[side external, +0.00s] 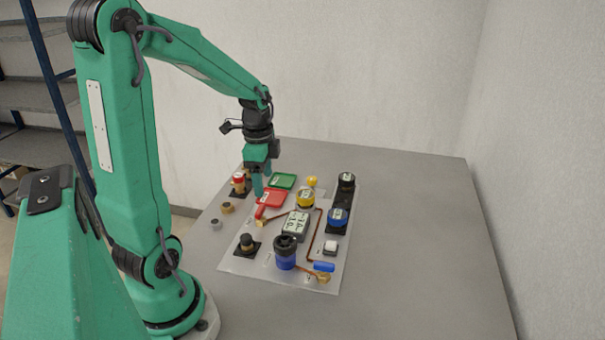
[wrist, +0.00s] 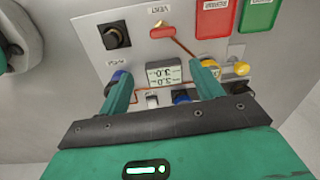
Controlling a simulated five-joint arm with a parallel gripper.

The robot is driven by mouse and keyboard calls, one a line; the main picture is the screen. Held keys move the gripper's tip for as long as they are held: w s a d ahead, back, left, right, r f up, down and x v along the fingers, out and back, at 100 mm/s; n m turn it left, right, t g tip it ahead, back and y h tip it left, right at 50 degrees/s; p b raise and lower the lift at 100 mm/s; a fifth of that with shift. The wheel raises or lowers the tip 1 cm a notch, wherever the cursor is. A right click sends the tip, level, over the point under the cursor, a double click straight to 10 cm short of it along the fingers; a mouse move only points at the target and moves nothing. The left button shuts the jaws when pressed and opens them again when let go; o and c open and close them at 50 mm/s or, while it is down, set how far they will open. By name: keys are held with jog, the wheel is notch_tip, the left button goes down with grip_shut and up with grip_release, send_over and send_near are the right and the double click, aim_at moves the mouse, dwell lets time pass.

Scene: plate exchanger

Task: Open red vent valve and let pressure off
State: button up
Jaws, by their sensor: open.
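The vent valve with its red handle (side external: 260,212) sits at the left end of a copper pipe on the pale panel (side external: 262,267) in the side view. In the wrist view the red handle (wrist: 162,31) lies beside the VENT label, beyond my fingertips. A gauge with a digital display (side external: 296,223) stands to its right; in the wrist view the gauge (wrist: 164,73) appears to read 3.0 on both lines. My gripper (side external: 263,187) is open, pointing down over the back left of the panel, near the red tray. In the wrist view nothing is held between its fingers (wrist: 162,78).
A red tray (side external: 271,199) and a green tray (side external: 283,181) lie behind the valve. A red-topped knob (side external: 238,179), yellow knob (side external: 306,198), blue knob (side external: 337,216), black knob (side external: 247,241) and blue cylinder (side external: 286,256) stand around. The table's right side (side external: 420,240) is clear.

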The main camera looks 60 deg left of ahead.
aim_at(260, 209)
jog(key=shift+s+a+f+m+g, duration=0.15)
jog(key=shift+a+f+m, duration=0.1)
jog(key=shift+a+f, duration=0.4)
jog(key=shift+s+a+f+m+g, duration=0.15)
jog(key=shift+a+f+m, duration=0.1)
jog(key=shift+a+f, duration=0.4)
jog(key=shift+w, duration=0.1)
jog(key=shift+f, duration=3.8)
jog(key=c, duration=1)
